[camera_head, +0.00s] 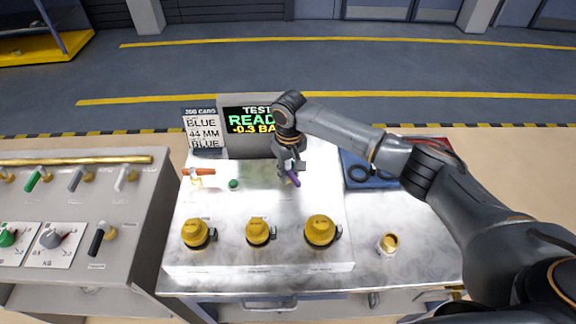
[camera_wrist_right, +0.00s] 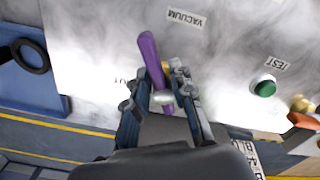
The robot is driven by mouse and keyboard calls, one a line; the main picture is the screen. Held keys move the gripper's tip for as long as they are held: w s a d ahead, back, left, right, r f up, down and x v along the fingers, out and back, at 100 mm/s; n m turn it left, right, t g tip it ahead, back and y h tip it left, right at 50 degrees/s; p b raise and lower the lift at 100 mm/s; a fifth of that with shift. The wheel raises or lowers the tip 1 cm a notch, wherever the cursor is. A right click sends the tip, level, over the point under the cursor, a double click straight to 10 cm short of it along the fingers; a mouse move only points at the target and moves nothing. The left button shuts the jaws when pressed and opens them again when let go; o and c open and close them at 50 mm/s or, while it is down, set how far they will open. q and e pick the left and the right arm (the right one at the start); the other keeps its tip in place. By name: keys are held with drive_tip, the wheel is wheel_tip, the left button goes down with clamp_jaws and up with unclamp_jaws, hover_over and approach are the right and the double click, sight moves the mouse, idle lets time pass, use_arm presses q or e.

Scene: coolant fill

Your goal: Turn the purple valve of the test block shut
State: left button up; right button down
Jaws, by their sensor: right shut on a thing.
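The purple valve (camera_head: 295,180) is a lever handle on a brass stem, on top of the white test block (camera_head: 215,250). My right gripper (camera_head: 289,168) reaches down on it from above and hides part of it in the head view. In the right wrist view the purple lever (camera_wrist_right: 150,55) runs between the fingers of my right gripper (camera_wrist_right: 160,100), which is shut on it. Its free end sticks out past the fingers, near the VACUUM label. In the head view the lever slants down to the right. My left gripper is in neither view.
An orange-handled valve (camera_head: 200,172) and a green button (camera_head: 233,184) stand left on the block. Several yellow caps (camera_head: 257,231) line its front. A screen (camera_head: 252,120) behind reads READY, -0.3 BAR. A blue tray (camera_head: 362,172) lies to the right.

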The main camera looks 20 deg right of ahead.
sight(290, 167)
drive_tip(key=n, duration=0.1)
drive_tip(key=n+p, duration=0.1)
drive_tip(key=shift+w+d+r+n, duration=0.1)
drive_tip(key=shift+r+n, duration=0.05)
drive_tip(key=shift+n, duration=0.25)
drive_tip(key=n+p, duration=0.1)
drive_tip(key=n, duration=0.1)
drive_tip(key=shift+w+d+n, duration=0.1)
drive_tip(key=shift+d+n, duration=0.05)
drive_tip(key=shift+n, duration=0.25)
drive_tip(key=n, duration=0.3)
drive_tip(key=shift+w+d+p, duration=0.1)
drive_tip(key=shift+w+p, duration=0.05)
drive_tip(key=shift+p, duration=0.15)
drive_tip(key=shift+w+n, duration=0.15)
drive_tip(key=shift+n, duration=1.25)
drive_tip(key=c, duration=1.1)
unclamp_jaws()
drive_tip(key=shift+c, duration=0.2)
wheel_tip(290, 167, up, 12)
